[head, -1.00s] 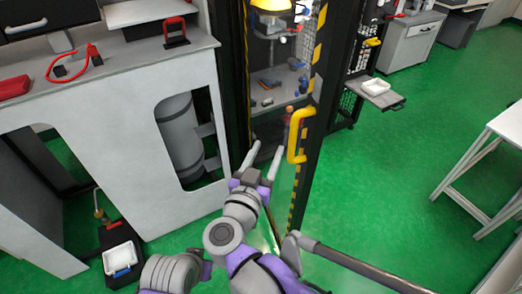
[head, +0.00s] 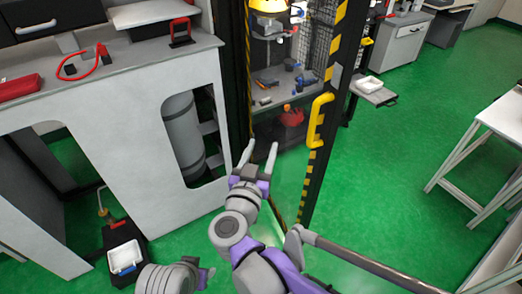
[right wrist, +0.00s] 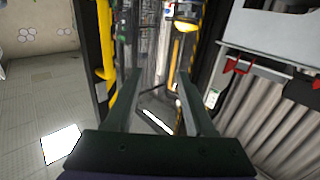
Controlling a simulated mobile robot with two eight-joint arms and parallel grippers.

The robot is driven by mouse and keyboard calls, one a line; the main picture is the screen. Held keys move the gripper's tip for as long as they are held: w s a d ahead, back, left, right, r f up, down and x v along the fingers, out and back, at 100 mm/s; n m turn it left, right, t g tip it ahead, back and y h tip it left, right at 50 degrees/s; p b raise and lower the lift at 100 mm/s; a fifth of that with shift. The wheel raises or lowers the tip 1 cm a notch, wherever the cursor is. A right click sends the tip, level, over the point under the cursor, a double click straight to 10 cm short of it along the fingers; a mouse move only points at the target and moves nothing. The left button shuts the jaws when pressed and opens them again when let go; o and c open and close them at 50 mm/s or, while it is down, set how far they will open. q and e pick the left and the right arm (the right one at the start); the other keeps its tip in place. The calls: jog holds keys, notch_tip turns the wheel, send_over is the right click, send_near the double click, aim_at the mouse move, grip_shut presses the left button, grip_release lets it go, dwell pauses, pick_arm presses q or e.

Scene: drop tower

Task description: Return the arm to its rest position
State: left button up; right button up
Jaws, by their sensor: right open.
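My right gripper (head: 260,150) is open and empty in the head view, its two fingers pointing at the opening of the tower. The same open fingers show in the right wrist view (right wrist: 160,95) with nothing between them. The tower door (head: 331,100) has a black and yellow striped edge and a yellow handle (head: 319,118). The door stands open to the right of the gripper, and the handle is apart from the fingers.
A grey bench (head: 130,140) stands left of the tower. A black box with a white tray (head: 125,256) is on the floor. A red object (head: 291,117) and small items lie inside the tower. A white table (head: 508,112) is at the right; green floor between is free.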

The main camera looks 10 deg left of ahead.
dwell(0.3)
jog(key=d+r+n+y+p, duration=0.3)
jog(key=n+y, duration=0.1)
jog(key=y, duration=0.3)
jog(key=s+d+f+m+g+h+p, duration=0.2)
jog(key=s+d+f+g+h+p, duration=0.1)
jog(key=s+d+f+g, duration=0.9)
jog(key=s+d+f+h, duration=0.1)
jog(key=s+d+f, duration=0.4)
jog(key=s+d, duration=0.2)
jog(key=shift+s+d+f+m+h, duration=0.25)
jog(key=shift+s+d+m+h, duration=0.1)
jog(key=shift+s, duration=0.3)
jog(key=shift+a, duration=0.1)
